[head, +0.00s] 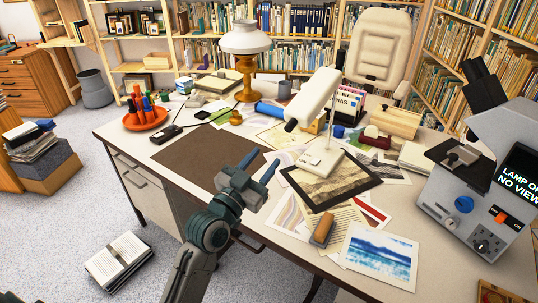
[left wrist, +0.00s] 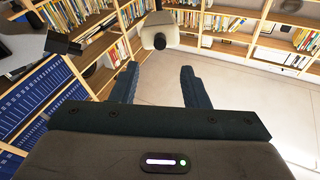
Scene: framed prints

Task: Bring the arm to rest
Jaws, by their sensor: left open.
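My left gripper (head: 262,163) is open and empty above the front part of the desk (head: 112,133), next to the brown desk mat (head: 210,157). Its two dark blue fingers stand apart, and in the left wrist view (left wrist: 157,85) nothing is between them. The wrist camera looks past the fingers at bookshelves and pale floor. My right gripper is not in view.
A white lamp (head: 320,95) stands over a dark-framed print (head: 350,190) right of my gripper. A grey machine with a screen (head: 470,190) fills the desk's right side. Loose prints (head: 380,255) cover the front. The mat is bare.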

